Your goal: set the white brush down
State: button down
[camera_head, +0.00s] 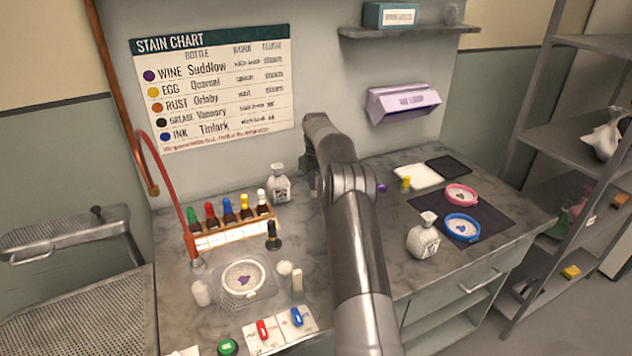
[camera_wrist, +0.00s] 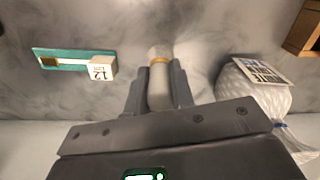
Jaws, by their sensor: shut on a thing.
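The white brush (camera_wrist: 160,95) shows in the wrist view as a pale, rounded handle with a yellow band near its far end. My gripper (camera_wrist: 159,84) is shut on it, with one dark finger on each side. A grey marbled surface lies beyond the brush. I cannot tell whether the brush touches that surface. In the head view my arm hides the gripper and the brush.
The head view shows a bottle rack (camera_head: 233,230), a round white dish (camera_head: 243,280) and a dark mat (camera_head: 490,222) on the counter.

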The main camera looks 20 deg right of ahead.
jog(key=c, duration=1.2)
grip_release()
jog(key=shift+f, duration=0.15)
jog(key=shift+c, duration=0.2)
notch_tip(320, 180, up, 11)
jog(key=shift+w+r, duration=0.1)
jog(key=shift+r, duration=0.55)
